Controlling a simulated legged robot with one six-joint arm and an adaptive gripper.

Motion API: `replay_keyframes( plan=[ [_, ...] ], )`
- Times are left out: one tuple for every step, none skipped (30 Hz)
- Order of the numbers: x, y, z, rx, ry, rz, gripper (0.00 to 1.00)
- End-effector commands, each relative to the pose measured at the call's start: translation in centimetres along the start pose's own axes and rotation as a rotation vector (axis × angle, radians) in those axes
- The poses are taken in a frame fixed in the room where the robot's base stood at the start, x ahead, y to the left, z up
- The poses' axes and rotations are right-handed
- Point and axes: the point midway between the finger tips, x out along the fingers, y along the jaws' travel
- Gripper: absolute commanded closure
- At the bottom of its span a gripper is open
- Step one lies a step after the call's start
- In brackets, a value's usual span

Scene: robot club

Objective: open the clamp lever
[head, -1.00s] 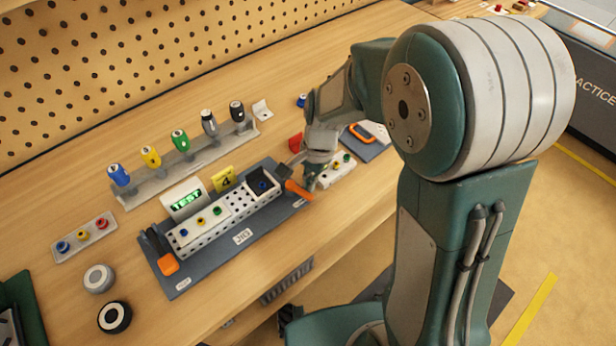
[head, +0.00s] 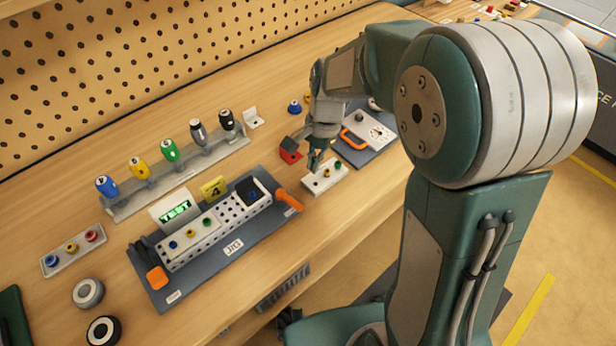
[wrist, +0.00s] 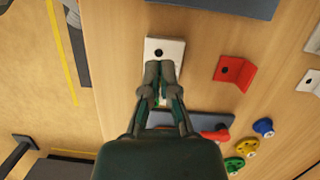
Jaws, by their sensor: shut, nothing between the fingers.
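The clamp jig is a dark base plate (head: 178,296) with a perforated white rail on the bench. An orange lever (head: 288,201) sticks out at its right end, sloping down to the right. A second orange handle (head: 157,278) is at its left end. I cannot tell from these views how far either one is turned. My gripper (head: 314,164) is shut and empty, to the right of and beyond the right orange lever, apart from it. It is over a small white block (head: 326,178) with coloured knobs. In the wrist view my gripper (wrist: 160,72) covers part of a white block (wrist: 172,45).
A red block (head: 290,150) stands left of my gripper. A dark plate with an orange loop (head: 353,138) lies to the right. Coloured-handled tools stand in a rack (head: 180,177) behind the jig. Two round knobs (head: 88,293) (head: 103,330) lie at left.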

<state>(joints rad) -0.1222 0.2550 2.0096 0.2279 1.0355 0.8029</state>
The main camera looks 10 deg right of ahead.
Motion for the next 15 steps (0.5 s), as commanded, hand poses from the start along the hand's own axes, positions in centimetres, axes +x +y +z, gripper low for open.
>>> replay_keyframes(
  plan=[
    [-1.1, -0.1, -0.1, 0.000, 0.002, -0.002, 1.00],
    [-1.7, -0.1, -0.1, -0.001, 0.003, -0.003, 1.00],
    [-2.4, -0.1, 0.0, -0.001, 0.003, -0.002, 1.00],
    [-2.9, -0.1, 0.0, 0.000, 0.002, -0.001, 1.00],
    [-3.3, -0.1, 0.0, 0.000, 0.002, -0.001, 1.00],
    [-3.8, -0.1, 0.0, 0.000, 0.001, -0.001, 1.00],
    [-4.1, -0.1, 0.0, 0.000, 0.000, 0.000, 1.00],
    [-4.3, -0.1, 0.0, 0.000, 0.000, 0.000, 1.00],
    [-4.6, -0.1, 0.0, 0.000, 0.000, 0.000, 1.00],
    [-4.8, -0.1, 0.0, 0.000, 0.000, 0.000, 1.00],
    [-4.9, 0.0, 0.0, 0.000, -0.001, 0.000, 1.00],
    [-5.0, 0.0, -0.1, 0.000, -0.001, 0.000, 1.00],
    [-5.0, 0.0, -0.1, 0.000, -0.002, 0.000, 1.00],
    [-5.0, 0.1, -0.1, 0.000, -0.002, 0.000, 1.00],
    [-5.0, 0.1, -0.1, 0.000, -0.002, 0.000, 1.00]
  ],
)
